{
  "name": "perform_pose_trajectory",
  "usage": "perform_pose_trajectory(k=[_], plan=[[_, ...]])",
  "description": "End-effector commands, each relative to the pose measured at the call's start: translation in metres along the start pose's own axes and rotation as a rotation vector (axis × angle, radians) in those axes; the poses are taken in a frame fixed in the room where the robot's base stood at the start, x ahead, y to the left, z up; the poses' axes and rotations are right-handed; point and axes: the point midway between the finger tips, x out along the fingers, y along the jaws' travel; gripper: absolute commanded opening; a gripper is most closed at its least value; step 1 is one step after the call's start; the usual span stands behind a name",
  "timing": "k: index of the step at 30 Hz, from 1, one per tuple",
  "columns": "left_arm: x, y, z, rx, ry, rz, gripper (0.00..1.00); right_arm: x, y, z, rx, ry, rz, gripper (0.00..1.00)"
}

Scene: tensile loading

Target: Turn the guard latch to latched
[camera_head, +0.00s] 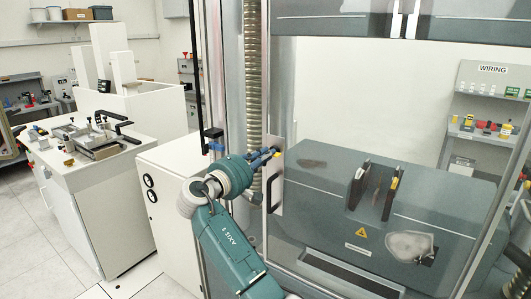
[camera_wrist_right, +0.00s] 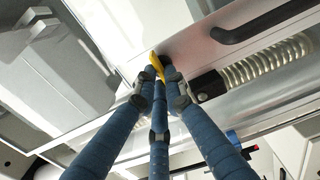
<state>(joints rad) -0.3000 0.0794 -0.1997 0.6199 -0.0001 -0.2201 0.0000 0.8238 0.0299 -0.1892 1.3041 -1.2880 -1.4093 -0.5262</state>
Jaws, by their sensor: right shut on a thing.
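The guard latch is a small yellow lever on a pale metal plate on the guard door's frame; in the head view its yellow tip (camera_head: 276,155) shows just past my fingers. My right gripper (camera_head: 270,155) reaches it from the left, with its blue fingers closed around it. In the right wrist view the yellow latch (camera_wrist_right: 157,66) sits between the fingertips of the right gripper (camera_wrist_right: 158,80), which is shut on it. The fingers hide part of the latch, and I cannot tell whether it is latched. My left gripper is not in view.
A black door handle (camera_head: 270,194) sits just below the latch; it also shows in the right wrist view (camera_wrist_right: 265,22). A ribbed hose (camera_head: 252,70) runs down close beside the gripper. Behind the clear guard stands the grey machine with two upright grips (camera_head: 374,190). A white bench (camera_head: 85,165) stands left.

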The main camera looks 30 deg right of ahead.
Motion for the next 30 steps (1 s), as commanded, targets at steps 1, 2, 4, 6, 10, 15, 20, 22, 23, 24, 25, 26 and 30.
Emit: perform_pose_trajectory(k=[1, 2, 4, 6, 10, 15, 20, 22, 23, 24, 25, 26, 30], plan=[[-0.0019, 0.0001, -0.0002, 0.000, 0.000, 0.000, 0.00, -0.0003, 0.0024, -0.0012, -0.010, 0.004, 0.003, 0.00], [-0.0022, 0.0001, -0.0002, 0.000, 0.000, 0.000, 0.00, -0.0003, 0.0022, -0.0012, -0.016, 0.004, 0.003, 0.00], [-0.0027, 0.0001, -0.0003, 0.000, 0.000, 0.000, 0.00, -0.0004, 0.0019, -0.0013, -0.027, 0.004, 0.004, 0.00], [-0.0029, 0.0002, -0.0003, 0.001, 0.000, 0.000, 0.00, -0.0004, 0.0017, -0.0013, -0.032, 0.004, 0.004, 0.00], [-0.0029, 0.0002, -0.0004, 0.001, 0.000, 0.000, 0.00, -0.0004, 0.0013, -0.0013, -0.036, 0.004, 0.004, 0.00], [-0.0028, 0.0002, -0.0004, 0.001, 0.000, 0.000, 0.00, -0.0004, 0.0012, -0.0013, -0.036, 0.004, 0.004, 0.00], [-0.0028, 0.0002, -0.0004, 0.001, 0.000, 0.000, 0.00, -0.0004, 0.0011, -0.0013, -0.036, 0.004, 0.003, 0.24], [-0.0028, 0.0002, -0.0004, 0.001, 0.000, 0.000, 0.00, -0.0004, 0.0009, -0.0011, -0.035, 0.003, 0.003, 0.29], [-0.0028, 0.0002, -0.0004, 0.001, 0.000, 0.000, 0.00, -0.0004, 0.0008, -0.0010, -0.035, 0.003, 0.002, 0.29], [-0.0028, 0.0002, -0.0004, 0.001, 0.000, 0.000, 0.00, -0.0003, 0.0007, -0.0009, -0.035, 0.002, 0.002, 0.29], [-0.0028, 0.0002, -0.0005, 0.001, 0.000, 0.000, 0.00, -0.0003, 0.0006, -0.0008, -0.035, 0.002, 0.002, 0.29], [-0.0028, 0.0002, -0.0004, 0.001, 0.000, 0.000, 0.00, -0.0003, 0.0005, -0.0008, -0.035, 0.002, 0.002, 0.29], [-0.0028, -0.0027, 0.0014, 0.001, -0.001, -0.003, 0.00, -0.0014, 0.0001, -0.0007, -0.035, 0.002, 0.001, 0.29]])
